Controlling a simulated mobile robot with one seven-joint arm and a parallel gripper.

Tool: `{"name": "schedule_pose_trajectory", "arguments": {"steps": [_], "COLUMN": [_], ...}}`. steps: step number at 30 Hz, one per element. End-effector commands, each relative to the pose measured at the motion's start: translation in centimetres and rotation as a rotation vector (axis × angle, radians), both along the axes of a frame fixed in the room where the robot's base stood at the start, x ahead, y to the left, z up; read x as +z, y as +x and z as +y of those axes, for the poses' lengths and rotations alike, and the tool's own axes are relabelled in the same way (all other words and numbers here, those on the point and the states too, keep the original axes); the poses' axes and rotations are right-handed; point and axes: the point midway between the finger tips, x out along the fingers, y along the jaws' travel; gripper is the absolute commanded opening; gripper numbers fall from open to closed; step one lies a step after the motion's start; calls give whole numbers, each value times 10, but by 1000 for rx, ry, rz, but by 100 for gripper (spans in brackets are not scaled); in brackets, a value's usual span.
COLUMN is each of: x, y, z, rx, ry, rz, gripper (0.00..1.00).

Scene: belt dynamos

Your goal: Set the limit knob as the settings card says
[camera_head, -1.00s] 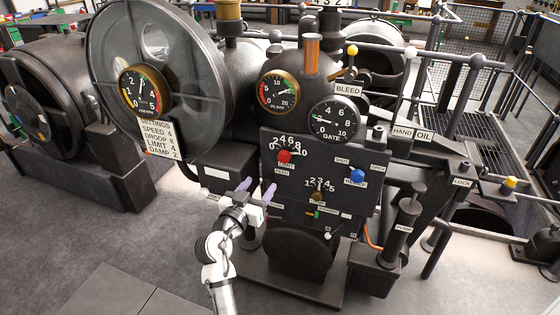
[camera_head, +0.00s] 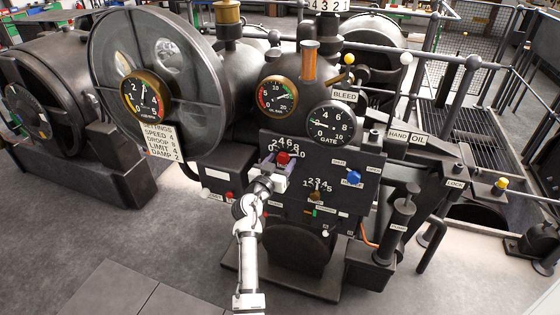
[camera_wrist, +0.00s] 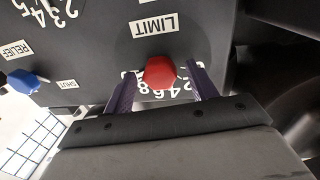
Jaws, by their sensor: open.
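The limit knob is a red knob (camera_head: 283,157) below a white number arc on the dark panel. It also shows in the wrist view (camera_wrist: 160,73), near the LIMIT label (camera_wrist: 154,26). My gripper (camera_head: 279,165) is at this knob. In the wrist view its open purple fingers (camera_wrist: 163,90) stand on either side of the knob, with gaps visible. Part of the number scale is hidden by the knob and fingers, and I cannot tell where the knob points. The settings card (camera_head: 161,142) on the left reads SPEED 4, DROOP 8, LIMIT 4, DAMP 2.
A blue knob (camera_head: 354,177) labelled RELIEF is on the panel's right side. A small brown knob (camera_head: 316,196) with its own scale is lower on the panel. The GATE gauge (camera_head: 331,124) is above the panel. Open floor lies at the front left.

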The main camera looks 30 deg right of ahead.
Motion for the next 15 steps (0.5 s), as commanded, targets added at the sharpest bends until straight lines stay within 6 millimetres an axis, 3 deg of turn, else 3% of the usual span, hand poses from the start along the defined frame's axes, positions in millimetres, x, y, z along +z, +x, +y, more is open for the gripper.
{"name": "schedule_pose_trajectory", "arguments": {"steps": [8, 15], "x": [0, 0], "y": [1, 1], "z": [-1, -1], "rx": [0, 0], "ry": [-1, -1], "rz": [1, 1], "gripper": [57, 26]}}
